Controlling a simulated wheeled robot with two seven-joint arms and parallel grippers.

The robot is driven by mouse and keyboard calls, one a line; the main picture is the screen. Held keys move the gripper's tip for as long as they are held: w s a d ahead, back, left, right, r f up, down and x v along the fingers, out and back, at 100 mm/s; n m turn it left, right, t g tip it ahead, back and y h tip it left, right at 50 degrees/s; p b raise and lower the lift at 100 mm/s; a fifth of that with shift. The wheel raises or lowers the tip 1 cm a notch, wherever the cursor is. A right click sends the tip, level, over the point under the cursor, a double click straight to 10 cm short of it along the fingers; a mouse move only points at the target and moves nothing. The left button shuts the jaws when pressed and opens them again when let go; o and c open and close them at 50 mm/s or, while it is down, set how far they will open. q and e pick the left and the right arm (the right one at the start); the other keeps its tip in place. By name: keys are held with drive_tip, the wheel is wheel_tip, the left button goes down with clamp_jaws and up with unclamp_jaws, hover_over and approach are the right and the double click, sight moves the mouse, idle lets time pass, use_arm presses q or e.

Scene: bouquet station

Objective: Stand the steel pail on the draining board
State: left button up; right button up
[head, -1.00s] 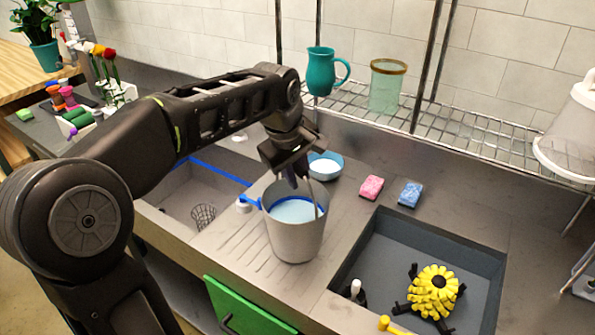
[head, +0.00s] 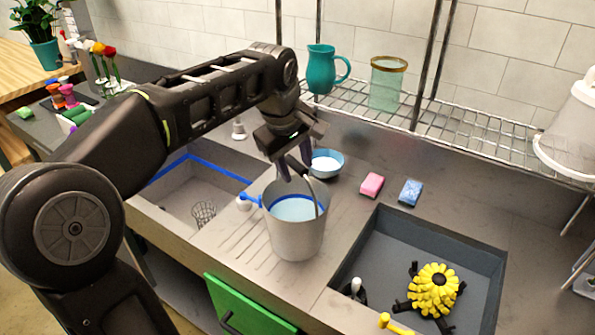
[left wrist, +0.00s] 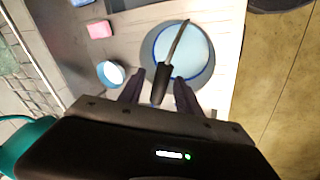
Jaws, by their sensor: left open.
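The steel pail (head: 297,236) stands upright on the counter between the two sinks, at the right side of the grooved draining board (head: 240,243). Its inside shows pale blue with a darker blue band. Its handle stands up, with a dark grip (left wrist: 161,84) in the left wrist view. My left gripper (head: 293,173) is open just above the pail's rim. In the left wrist view its two fingers lie either side of the handle's grip, with gaps showing. Whether a finger touches the grip cannot be told. My right gripper is not in view.
A small blue bowl (head: 326,162) stands close behind the pail. A pink sponge (head: 372,185) and a blue sponge (head: 410,193) lie to the right. The right sink holds a yellow flower-like object (head: 436,288). A wire rack (head: 450,125) runs along the back.

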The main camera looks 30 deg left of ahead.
use_arm(q)
drive_tip(key=v, duration=0.9)
idle(0.6)
